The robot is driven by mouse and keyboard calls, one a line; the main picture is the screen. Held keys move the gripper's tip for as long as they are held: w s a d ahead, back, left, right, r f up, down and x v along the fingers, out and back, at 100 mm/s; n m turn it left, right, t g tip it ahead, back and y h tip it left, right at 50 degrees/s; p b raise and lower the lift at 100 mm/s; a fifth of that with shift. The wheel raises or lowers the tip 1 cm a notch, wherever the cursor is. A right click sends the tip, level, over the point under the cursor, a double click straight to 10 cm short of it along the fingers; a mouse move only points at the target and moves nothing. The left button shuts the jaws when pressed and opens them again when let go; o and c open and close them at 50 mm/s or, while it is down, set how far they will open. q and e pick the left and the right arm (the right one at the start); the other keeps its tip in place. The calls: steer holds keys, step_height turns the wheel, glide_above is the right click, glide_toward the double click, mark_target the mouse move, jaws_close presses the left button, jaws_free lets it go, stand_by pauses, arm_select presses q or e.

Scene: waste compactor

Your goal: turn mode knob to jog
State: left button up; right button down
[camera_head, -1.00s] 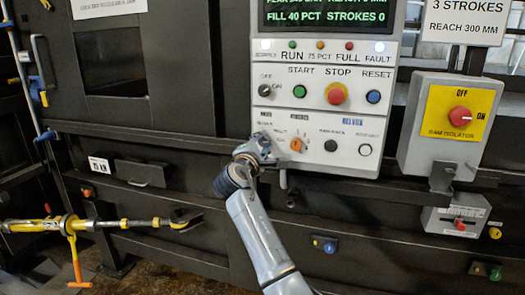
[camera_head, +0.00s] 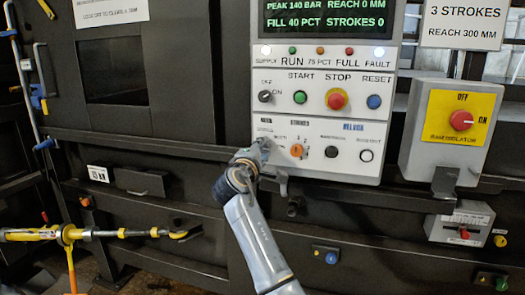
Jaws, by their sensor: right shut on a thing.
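The control panel (camera_head: 320,112) is a white box in the middle of the head view. My right gripper (camera_head: 264,145) is at the lower left of the panel's front, below the small label I take for the mode label. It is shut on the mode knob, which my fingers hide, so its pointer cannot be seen. Right of it are an orange strokes knob (camera_head: 297,151), a black button (camera_head: 331,152) and a white button (camera_head: 366,155). My left gripper is not in view.
Above are an off/on key switch (camera_head: 265,97), a green start button (camera_head: 300,97), a red stop button (camera_head: 336,99) and a blue reset button (camera_head: 374,101). A ram isolator (camera_head: 450,125) stands to the right. A yellow bar tool (camera_head: 100,233) sticks out at lower left.

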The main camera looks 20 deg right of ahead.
steer(key=c, duration=1.3)
jaws_free()
steer(key=shift+r, duration=0.2)
steer(key=shift+c, duration=0.2)
steer(key=o, duration=0.4)
steer(key=shift+w+f, duration=0.1)
steer(key=shift+f, duration=0.05)
steer(key=shift+c, duration=0.2)
steer(key=v, duration=1.2)
